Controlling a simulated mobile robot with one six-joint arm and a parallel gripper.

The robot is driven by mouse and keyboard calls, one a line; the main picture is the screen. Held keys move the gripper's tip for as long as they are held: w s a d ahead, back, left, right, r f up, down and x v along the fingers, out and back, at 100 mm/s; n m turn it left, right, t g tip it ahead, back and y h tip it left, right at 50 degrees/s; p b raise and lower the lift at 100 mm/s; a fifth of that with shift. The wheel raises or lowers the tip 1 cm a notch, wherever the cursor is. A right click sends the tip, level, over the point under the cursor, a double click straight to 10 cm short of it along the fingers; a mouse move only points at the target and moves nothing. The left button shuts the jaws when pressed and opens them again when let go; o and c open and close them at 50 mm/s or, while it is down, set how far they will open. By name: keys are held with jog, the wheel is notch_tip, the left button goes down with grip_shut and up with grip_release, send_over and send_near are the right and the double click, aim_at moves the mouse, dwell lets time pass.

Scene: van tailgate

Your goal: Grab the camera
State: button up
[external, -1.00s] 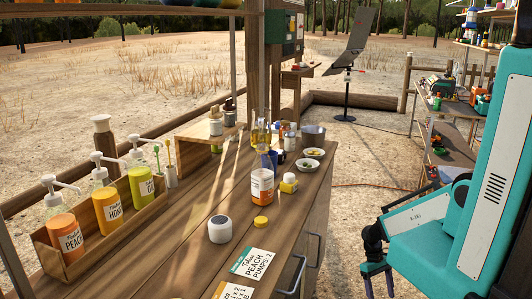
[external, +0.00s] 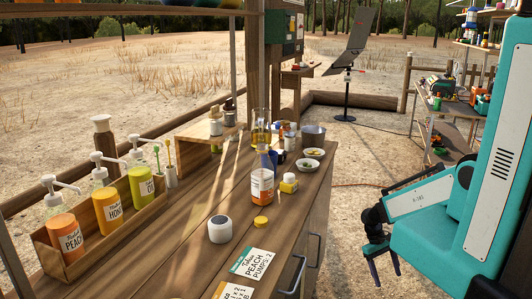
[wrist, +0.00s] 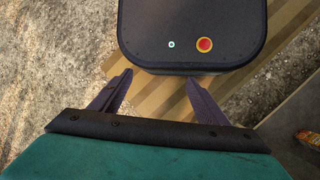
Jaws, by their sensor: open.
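My gripper (external: 386,276) hangs off the counter's right side, well apart from the device, pointing down. It is open and empty. In the wrist view my gripper (wrist: 158,84) shows two dark fingers spread apart with nothing between them. The white device is not seen there.
A wooden rack (external: 120,228) of pump bottles is at left. Drawer handles (external: 313,250) stick out on the counter's right side.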

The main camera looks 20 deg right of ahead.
jog(key=w+d+r+t, duration=0.25)
jog(key=w+r, duration=0.35)
jog(key=w, duration=0.4)
jog(key=w+d+r+t+h, duration=0.1)
jog(key=w+d+r, duration=0.3)
jog(key=w, duration=0.7)
jog(key=w+d+r+t, duration=0.1)
jog(key=w+d+r, duration=0.1)
jog(key=w+r, duration=0.65)
jog(key=w+d+r+t+h+b, duration=0.1)
jog(key=w+d+r+t, duration=0.15)
jog(key=w+r, duration=0.95)
jog(key=w+d+r+t+b, duration=0.15)
jog(key=w+d+r, duration=0.25)
jog(key=w+r, duration=0.75)
jog(key=a+r+n+t, duration=0.1)
jog(key=a+r+n, duration=0.1)
jog(key=a+r, duration=0.7)
jog(key=s+a+r+n+g+y+p, duration=0.1)
jog(key=s+a+n, duration=0.2)
jog(key=a, duration=0.7)
jog(key=s+a+r+n+g+y+p, duration=0.1)
jog(key=s+a+n+p, duration=0.1)
jog(key=a, duration=0.9)
jog(key=s+a+n+g+y+p, duration=0.1)
jog(key=s+a+n, duration=0.3)
jog(key=a, duration=0.6)
jog(key=shift+s+a+r+g+y+p, duration=0.3)
jog(key=shift+r+g+y+p, duration=0.1)
jog(key=shift+g+p, duration=0.2)
